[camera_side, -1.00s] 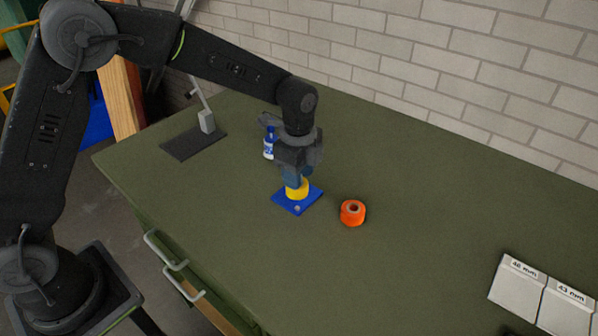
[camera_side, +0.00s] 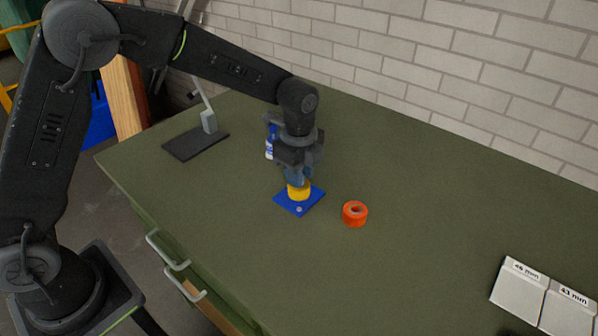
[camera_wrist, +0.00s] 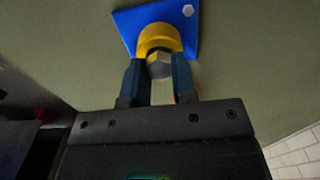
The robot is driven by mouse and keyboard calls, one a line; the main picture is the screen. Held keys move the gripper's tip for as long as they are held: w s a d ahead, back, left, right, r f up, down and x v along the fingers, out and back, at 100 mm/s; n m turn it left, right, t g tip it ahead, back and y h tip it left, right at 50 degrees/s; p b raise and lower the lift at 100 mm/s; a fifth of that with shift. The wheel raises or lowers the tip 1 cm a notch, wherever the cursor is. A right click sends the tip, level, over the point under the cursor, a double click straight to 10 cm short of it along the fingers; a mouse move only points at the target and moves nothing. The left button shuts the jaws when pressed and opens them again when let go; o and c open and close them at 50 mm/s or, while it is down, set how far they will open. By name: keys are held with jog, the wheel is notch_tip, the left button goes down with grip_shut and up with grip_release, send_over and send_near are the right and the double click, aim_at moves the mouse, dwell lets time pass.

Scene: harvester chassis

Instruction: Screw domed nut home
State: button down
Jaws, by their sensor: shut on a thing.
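A silver domed nut (camera_wrist: 159,66) sits at the middle of a yellow round part (camera_wrist: 159,37), between my fingertips in the wrist view. The yellow part stands on a blue square plate (camera_side: 312,203), which lies flat on the bench; the yellow part also shows in the side view (camera_side: 299,193). My gripper (camera_side: 297,179) points straight down over it, shut on the nut, with a blue finger on each side in the wrist view (camera_wrist: 160,75). In the side view the fingers hide the nut. Its thread, and any gap under it, cannot be seen.
A small silver hex head (camera_wrist: 188,11) is at one corner of the plate. An orange ring-shaped part (camera_side: 355,214) stands close on the right. A blue and white bottle (camera_side: 269,146) is behind my gripper. A dark stand base (camera_side: 190,144) is back left; labelled boxes (camera_side: 522,286) are front right.

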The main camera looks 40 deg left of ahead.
jog(key=m, duration=0.4)
jog(key=m, duration=0.2)
jog(key=shift+m, duration=1.6)
jog(key=shift+m, duration=0.7)
jog(key=m, duration=0.3)
jog(key=shift+m, duration=0.3)
